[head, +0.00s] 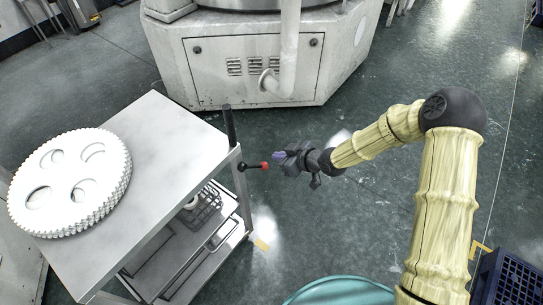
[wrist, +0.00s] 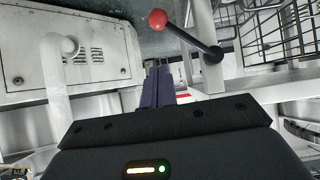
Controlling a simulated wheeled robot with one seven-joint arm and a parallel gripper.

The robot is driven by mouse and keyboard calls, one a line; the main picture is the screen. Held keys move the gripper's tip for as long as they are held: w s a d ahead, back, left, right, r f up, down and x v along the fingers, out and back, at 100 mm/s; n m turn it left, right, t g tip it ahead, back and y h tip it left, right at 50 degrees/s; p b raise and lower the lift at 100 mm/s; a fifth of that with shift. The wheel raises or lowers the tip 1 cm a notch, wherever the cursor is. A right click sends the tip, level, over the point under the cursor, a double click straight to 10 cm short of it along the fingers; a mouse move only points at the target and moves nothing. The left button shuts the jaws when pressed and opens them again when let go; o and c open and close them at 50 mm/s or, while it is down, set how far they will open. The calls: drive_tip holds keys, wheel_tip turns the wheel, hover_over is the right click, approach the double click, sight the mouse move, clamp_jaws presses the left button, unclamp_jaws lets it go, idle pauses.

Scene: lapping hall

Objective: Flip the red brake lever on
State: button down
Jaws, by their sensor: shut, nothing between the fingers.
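The red brake lever is a black rod with a red ball knob (head: 264,166) at the right corner of the metal cart (head: 160,125). Its rod points from the cart post toward my gripper in the head view. In the wrist view the red knob (wrist: 158,19) is at the top centre, and the black rod (wrist: 190,38) slants down right to a pivot on the cart's frame. My gripper (head: 277,156) is shut and empty, right beside the knob in the head view. In the wrist view its purple fingers (wrist: 158,84) are together below the knob, with no clear contact.
White toothed discs (head: 75,180) are stacked on the cart top. A black upright handle (head: 229,125) rises at its corner. A wire basket (head: 203,208) sits on a lower shelf. A large machine (head: 250,60) stands behind. Open floor lies right of the cart.

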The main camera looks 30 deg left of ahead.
drive_tip(key=v, duration=0.6)
drive_tip(key=shift+w, duration=0.2)
drive_tip(key=shift+w, duration=0.1)
